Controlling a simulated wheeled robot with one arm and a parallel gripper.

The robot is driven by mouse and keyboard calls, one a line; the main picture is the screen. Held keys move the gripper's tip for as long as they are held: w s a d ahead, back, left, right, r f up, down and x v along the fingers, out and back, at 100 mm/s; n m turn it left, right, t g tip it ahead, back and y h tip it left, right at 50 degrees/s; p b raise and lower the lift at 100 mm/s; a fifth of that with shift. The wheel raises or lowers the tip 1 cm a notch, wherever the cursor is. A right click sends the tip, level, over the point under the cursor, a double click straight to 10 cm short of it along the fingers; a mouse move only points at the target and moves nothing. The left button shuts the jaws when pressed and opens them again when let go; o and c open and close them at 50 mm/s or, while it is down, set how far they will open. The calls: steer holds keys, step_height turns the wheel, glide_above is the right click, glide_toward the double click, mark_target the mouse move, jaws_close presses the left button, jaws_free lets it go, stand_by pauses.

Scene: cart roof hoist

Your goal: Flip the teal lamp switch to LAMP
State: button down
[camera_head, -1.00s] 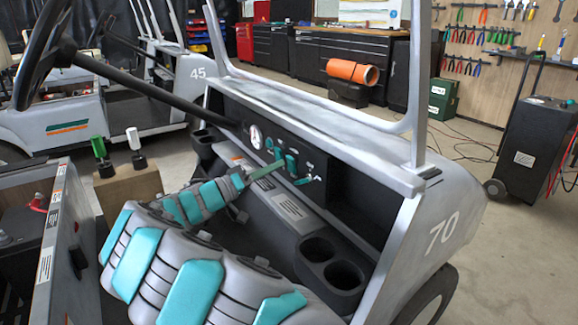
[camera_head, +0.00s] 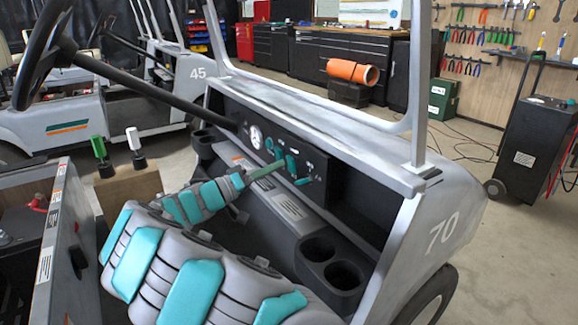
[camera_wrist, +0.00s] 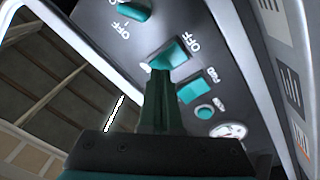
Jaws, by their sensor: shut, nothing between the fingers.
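In the wrist view a teal rocker switch (camera_wrist: 170,54) sits on the dark dash panel, with an OFF label beside its upper right end. No LAMP label is readable, so I cannot tell for sure that it is the lamp switch. My gripper (camera_wrist: 157,72) is shut and empty, its tips right at the rocker's lower left end; whether they touch is unclear. The tips hide the panel there. In the head view the rocker (camera_head: 292,162) is on the cart's dash, with my gripper (camera_head: 280,165) reaching it from the left.
A teal knob (camera_wrist: 134,10) with OFF labels lies on one side of the rocker. A teal FWD switch (camera_wrist: 192,90), a round teal button (camera_wrist: 204,112) and a gauge (camera_wrist: 230,131) lie on the other. Cup holders (camera_head: 330,262) sit below the dash, and the steering wheel (camera_head: 40,45) is left.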

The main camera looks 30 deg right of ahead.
steer(key=shift+d+r+b, duration=0.15)
steer(key=shift+d+b, duration=0.25)
steer(key=shift+d, duration=0.65)
stand_by(0.4)
steer(key=shift+a+f+b, duration=0.25)
steer(key=shift+a+b, duration=0.3)
steer(key=shift+a, duration=0.5)
steer(key=a, duration=0.1)
steer(key=a+b, duration=0.1)
steer(key=a, duration=0.1)
steer(key=a+b, duration=0.1)
steer(key=a, duration=0.1)
steer(key=shift+s+f, duration=0.1)
steer(key=shift+f, duration=0.2)
